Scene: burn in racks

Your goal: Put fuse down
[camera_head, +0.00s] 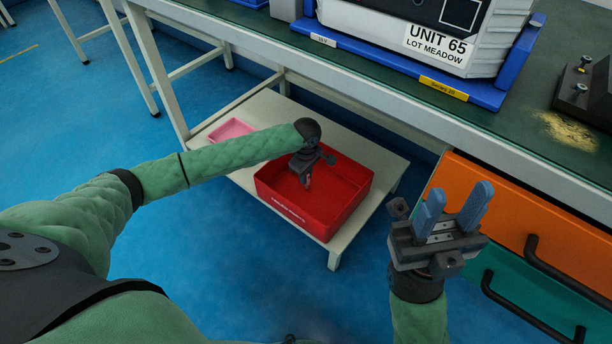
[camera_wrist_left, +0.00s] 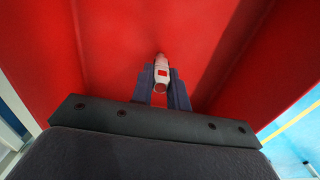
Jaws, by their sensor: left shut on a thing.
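A small white and red fuse (camera_wrist_left: 161,72) sits between the fingertips of my left gripper (camera_wrist_left: 162,85) in the left wrist view. In the head view my left gripper (camera_head: 307,180) reaches down into the red bin (camera_head: 290,212), shut on the fuse, which is hardly visible there. The bin's red floor and walls fill most of the left wrist view. I cannot tell whether the fuse touches the floor of the bin. My right gripper (camera_head: 453,210) is open and empty, to the right of the bin, with its blue fingers pointing up.
The bin stands on a low pale shelf (camera_head: 391,166) beside a pink tray (camera_head: 231,130). Above is a green workbench (camera_head: 369,97) with a unit (camera_head: 437,42) in a blue tray. Orange (camera_head: 520,205) and teal (camera_head: 515,278) drawers with dark handles are close to my right gripper.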

